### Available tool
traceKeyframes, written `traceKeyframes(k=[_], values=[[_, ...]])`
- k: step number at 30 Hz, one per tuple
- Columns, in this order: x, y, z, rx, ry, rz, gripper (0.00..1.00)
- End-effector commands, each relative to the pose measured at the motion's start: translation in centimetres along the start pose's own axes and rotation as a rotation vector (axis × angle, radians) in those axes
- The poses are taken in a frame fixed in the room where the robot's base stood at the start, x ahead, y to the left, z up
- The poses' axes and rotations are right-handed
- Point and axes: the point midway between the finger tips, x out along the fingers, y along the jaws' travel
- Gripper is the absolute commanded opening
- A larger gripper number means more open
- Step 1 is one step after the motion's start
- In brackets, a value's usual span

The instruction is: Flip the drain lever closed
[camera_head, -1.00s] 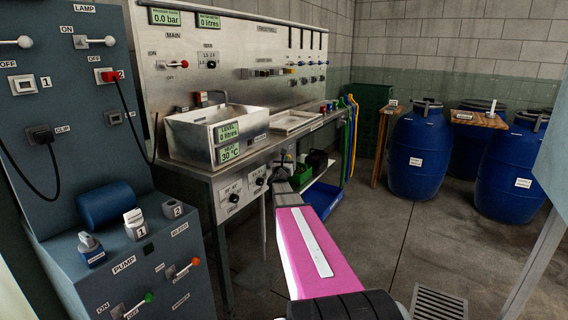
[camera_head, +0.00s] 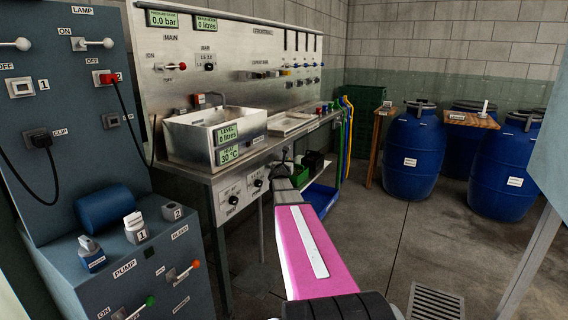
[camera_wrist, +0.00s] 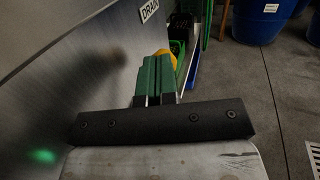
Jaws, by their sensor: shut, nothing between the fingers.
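In the wrist view a DRAIN label (camera_wrist: 149,11) is on the steel panel at the top, above and left of my gripper. My gripper (camera_wrist: 158,74) shows there as two green fingers pressed together, with nothing between them. A rounded yellow piece (camera_wrist: 164,53) shows just beyond the fingertips, partly hidden by them; it may be the drain lever's end, but I cannot tell whether it touches the fingers. The rest of the lever is hidden.
The steel panel fills the wrist view's left side, close to my fingers. Green and dark bins stand on a lower shelf beyond, with a blue bin (camera_head: 321,198). Blue barrels (camera_head: 413,155) stand at the back right. The floor between is clear, with a grate (camera_head: 436,301).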

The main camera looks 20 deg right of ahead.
Motion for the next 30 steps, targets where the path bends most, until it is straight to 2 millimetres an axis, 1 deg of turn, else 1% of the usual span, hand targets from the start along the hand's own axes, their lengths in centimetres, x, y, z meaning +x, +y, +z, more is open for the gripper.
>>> traceKeyframes(k=[8, 14, 26, 30], values=[[1.5, -1.0, -0.4, -0.002, -0.003, -0.002, 0.0], [2.6, -1.5, -1.1, -0.002, -0.002, -0.002, 0.0], [3.0, -1.7, -1.7, -0.002, -0.001, -0.001, 0.0], [3.1, -1.7, -1.8, 0.01, 0.031, -0.001, 0.0]])
